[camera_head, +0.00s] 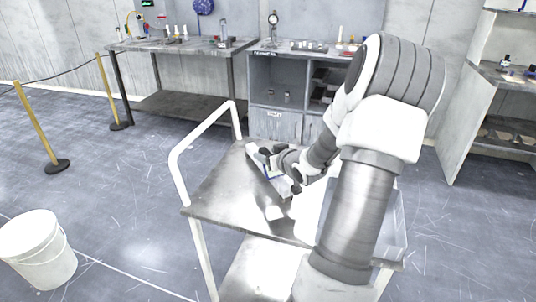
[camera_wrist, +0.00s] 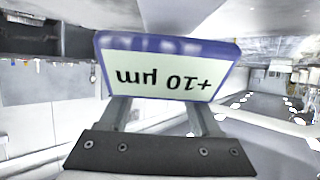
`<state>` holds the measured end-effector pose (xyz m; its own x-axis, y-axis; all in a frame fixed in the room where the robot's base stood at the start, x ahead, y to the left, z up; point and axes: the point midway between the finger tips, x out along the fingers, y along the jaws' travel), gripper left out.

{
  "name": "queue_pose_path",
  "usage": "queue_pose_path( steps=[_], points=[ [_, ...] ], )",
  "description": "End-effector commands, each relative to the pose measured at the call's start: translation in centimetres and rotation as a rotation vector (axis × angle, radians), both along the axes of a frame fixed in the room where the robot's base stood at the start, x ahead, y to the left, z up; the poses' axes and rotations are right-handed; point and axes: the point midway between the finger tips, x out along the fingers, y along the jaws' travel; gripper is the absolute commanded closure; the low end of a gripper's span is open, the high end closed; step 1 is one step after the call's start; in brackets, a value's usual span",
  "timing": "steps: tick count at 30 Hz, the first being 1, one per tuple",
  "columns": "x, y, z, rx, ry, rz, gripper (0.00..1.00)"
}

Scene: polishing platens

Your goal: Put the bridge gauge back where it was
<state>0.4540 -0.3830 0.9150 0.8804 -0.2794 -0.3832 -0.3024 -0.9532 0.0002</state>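The bridge gauge (camera_wrist: 160,68) fills the upper middle of the wrist view. It has a blue-framed pale face that reads "+10 µm" upside down. My gripper (camera_wrist: 158,112) has its two fingers reaching up to the gauge, one on each side, and appears shut on it; the fingertips are hidden behind the face. In the head view, my gripper (camera_head: 280,163) is over the grey cart top (camera_head: 225,190), at the white and blue gauge (camera_head: 258,155). My arm hides part of the gauge, and its contact with the cart is unclear.
A white-railed cart stands in front of me. Behind it are a cabinet bench (camera_head: 275,122) with a dial stand (camera_head: 273,28) and a long table (camera_head: 180,46) with small items. A white bucket (camera_head: 38,250) and rope posts (camera_head: 40,130) are left. Shelving (camera_head: 500,110) stands right.

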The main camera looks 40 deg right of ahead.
Motion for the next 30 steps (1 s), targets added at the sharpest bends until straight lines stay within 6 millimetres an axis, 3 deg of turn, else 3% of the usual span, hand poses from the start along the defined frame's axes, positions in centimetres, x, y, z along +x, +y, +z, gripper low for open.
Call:
queue_pose_path(
  steps=[11, 24, 30],
  points=[
    [-0.3, 0.0, 0.6, 0.0, 0.0, -0.001, 0.35],
    [-7.9, 2.4, 4.1, -0.002, 0.001, -0.002, 0.35],
    [-10.1, 3.2, 4.8, -0.002, 0.001, -0.001, 0.35]
  ],
)
